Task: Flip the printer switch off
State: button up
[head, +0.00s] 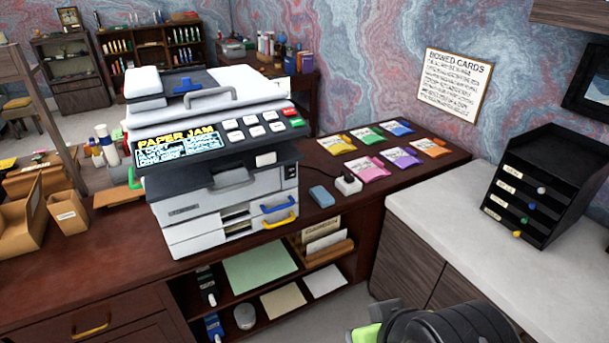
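The printer (225,190) is a white and dark grey machine on the dark red-brown desk. Its sloped panel has a lit display (178,145) reading "PAPER JAM", several pale buttons and one red button (288,112). A small dark plate with light marks (291,171) is on the front right of the body; it may be the switch, but its position is too small to read. A blue handle and a yellow handle mark the lower drawers. Part of my arm shows at the bottom right edge; my gripper's fingers are not visible.
A blue block (321,196) and a white box with a cable (348,184) lie right of the printer. Several coloured packets (370,168) lie behind them. A black drawer unit (545,185) stands on the pale counter (450,220), which is otherwise mostly clear.

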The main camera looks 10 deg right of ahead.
aim_at(291, 170)
jog(key=i+j+u, duration=0.3)
jog(key=i, duration=0.45)
jog(key=i+j+u, duration=0.15)
jog(key=i, duration=0.25)
